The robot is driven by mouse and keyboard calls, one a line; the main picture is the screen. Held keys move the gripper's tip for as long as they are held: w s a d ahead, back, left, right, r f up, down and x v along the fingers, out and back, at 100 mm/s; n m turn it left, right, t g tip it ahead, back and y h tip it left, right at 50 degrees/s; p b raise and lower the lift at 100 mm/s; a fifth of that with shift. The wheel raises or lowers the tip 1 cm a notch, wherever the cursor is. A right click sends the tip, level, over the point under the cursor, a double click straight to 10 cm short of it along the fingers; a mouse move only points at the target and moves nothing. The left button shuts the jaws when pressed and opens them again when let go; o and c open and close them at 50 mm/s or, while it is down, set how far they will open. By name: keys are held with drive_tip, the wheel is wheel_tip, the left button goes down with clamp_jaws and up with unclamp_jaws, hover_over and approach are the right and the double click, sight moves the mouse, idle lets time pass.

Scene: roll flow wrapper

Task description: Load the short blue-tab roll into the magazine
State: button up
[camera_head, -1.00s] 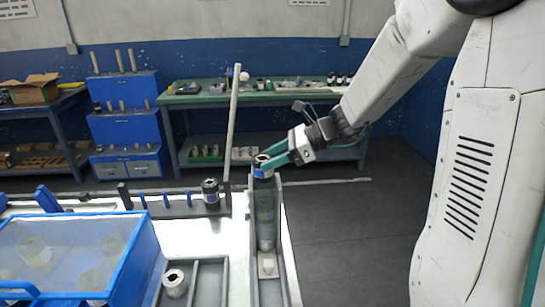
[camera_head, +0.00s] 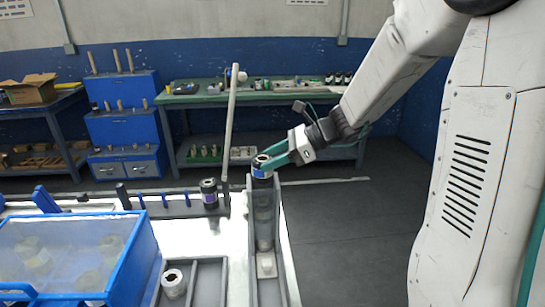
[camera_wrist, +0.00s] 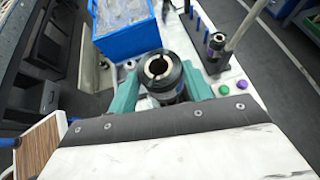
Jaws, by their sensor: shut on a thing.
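My gripper (camera_head: 279,158) is shut on a short roll with a dark top and a blue band (camera_head: 262,168). In the wrist view the roll (camera_wrist: 160,70) sits upright between the teal fingers of my gripper (camera_wrist: 162,92), its ring-shaped top and hollow core showing. In the head view the roll is over the far end of a narrow grey-walled channel (camera_head: 284,240), which looks like the magazine. A pale, see-through cylindrical shape (camera_head: 264,212) shows below the roll. I cannot tell whether the roll touches it.
A purple-banded roll (camera_head: 209,193) stands left, by a tall pale pole (camera_head: 231,110). A blue clear-lidded box (camera_head: 128,275) holds several pale rolls. A small pale roll (camera_head: 174,284) is in a grey tray (camera_head: 210,275). Purple (camera_wrist: 224,90) and green (camera_wrist: 242,84) buttons lie right of my gripper.

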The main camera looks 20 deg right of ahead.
drive_tip(key=shift+f, duration=1.7)
drive_tip(key=o, duration=1.1)
drive_tip(key=v, duration=0.7)
drive_tip(key=shift+s+d+r, duration=0.1)
drive_tip(key=shift+d+r, duration=0.05)
drive_tip(key=shift+d, duration=0.2)
